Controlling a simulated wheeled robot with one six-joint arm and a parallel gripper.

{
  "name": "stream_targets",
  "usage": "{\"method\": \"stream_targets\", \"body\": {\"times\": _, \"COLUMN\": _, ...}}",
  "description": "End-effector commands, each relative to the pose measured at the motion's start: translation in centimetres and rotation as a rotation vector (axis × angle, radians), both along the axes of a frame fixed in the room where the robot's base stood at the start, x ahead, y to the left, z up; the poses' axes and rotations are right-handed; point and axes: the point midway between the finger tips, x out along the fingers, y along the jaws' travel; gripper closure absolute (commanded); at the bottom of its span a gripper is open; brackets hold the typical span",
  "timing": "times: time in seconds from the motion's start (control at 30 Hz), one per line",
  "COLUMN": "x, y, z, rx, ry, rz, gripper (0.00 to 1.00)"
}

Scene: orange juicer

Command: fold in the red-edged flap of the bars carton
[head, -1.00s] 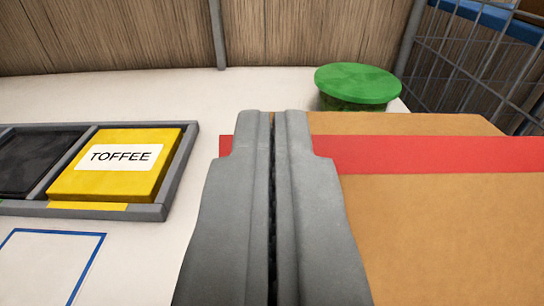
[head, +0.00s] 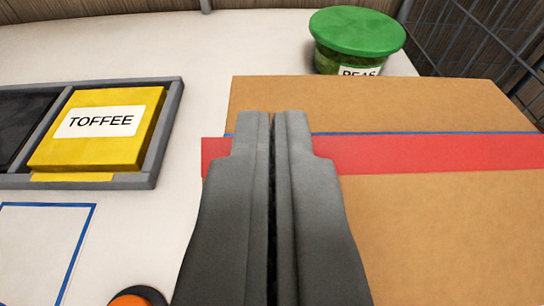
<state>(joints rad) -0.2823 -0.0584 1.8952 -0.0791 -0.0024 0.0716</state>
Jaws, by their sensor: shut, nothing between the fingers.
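The bars carton (head: 380,105) is tan cardboard and fills the right of the view. A wide red strip (head: 430,155) runs across it, the edge of a tan flap (head: 450,230) that spreads toward the bottom of the view. A thin blue line shows just behind the red strip, with another tan panel beyond. My gripper (head: 271,118) is shut and empty. Its tips overlap the left part of the red strip and reach just past it in the picture. I cannot tell whether they touch the cardboard. The gripper hides part of the strip and flap.
A green-lidded jar of peas (head: 357,40) stands behind the carton, near a wire mesh (head: 470,45) at the right. A grey tray (head: 168,130) with a yellow TOFFEE box (head: 95,150) lies left. A blue-outlined rectangle (head: 40,250) and an orange round thing (head: 130,300) are lower left.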

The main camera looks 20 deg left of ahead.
Motion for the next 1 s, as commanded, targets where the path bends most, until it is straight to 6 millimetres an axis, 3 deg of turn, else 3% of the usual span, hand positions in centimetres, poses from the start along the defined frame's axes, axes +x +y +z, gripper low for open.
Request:
{"method": "stream_targets", "body": {"times": 0.2, "x": 0.2, "y": 0.5, "z": -0.2, "rx": -0.034, "ry": 0.136, "rz": 0.016, "gripper": 1.0}}
{"method": "stream_targets", "body": {"times": 1.0, "x": 1.9, "y": 1.2, "z": -2.3, "rx": -0.079, "ry": 0.282, "rz": 0.024, "gripper": 1.0}}
